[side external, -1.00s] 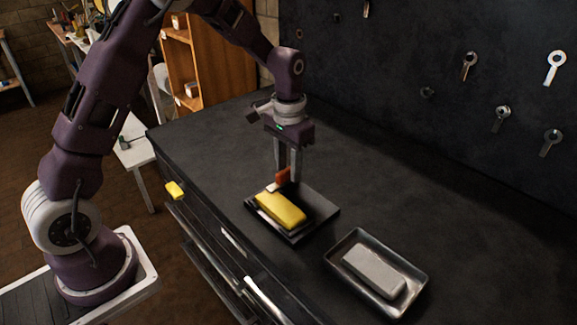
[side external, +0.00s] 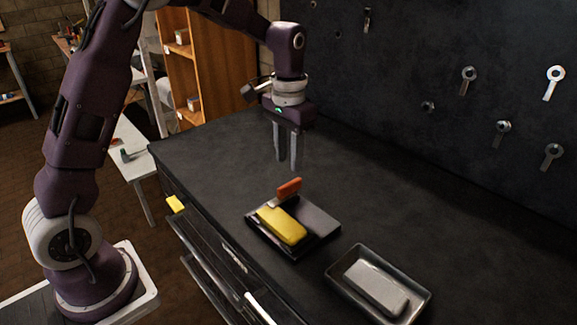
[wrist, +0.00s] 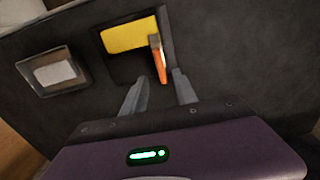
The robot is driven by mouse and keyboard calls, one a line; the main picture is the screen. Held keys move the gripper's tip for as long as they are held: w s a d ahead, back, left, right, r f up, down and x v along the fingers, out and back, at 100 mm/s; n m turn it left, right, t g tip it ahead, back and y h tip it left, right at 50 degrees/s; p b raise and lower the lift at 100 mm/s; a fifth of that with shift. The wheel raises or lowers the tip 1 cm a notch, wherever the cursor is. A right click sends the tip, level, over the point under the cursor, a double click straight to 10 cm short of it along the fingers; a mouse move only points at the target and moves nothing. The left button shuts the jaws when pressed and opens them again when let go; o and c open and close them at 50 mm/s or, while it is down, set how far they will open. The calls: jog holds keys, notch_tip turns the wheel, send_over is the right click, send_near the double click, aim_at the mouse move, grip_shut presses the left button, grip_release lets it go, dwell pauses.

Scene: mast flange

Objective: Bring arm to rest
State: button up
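My gripper (side external: 287,163) is raised above the workbench, its fingers apart with nothing between them. In the wrist view its fingers (wrist: 158,92) also show open and empty. Below it, a black tray (side external: 318,248) holds a yellow block (side external: 282,225) and a dark grey slab. A tool with an orange-red handle (side external: 289,187) stands or leans at the tray's far end, apart from the fingers. In the wrist view the orange handle (wrist: 159,62) lies beside the yellow block (wrist: 130,35).
A metal tray (side external: 338,289) with a grey block (side external: 375,287) sits at the front right of the black bench (side external: 215,150). A dark wall panel (side external: 430,60) with hanging wrench-like tools stands behind. A small yellow object (side external: 175,204) is at the bench's left edge.

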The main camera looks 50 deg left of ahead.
jog(key=s+d+r+t, duration=0.2)
jog(key=s+r, duration=0.4)
jog(key=r, duration=0.1)
jog(key=s+d+r+t, duration=0.1)
jog(key=s, duration=0.9)
jog(key=s+d+r+t, duration=0.1)
jog(key=s+r+t, duration=0.1)
jog(key=s, duration=0.9)
jog(key=shift+d+t, duration=0.15)
jog(key=shift+t, duration=0.15)
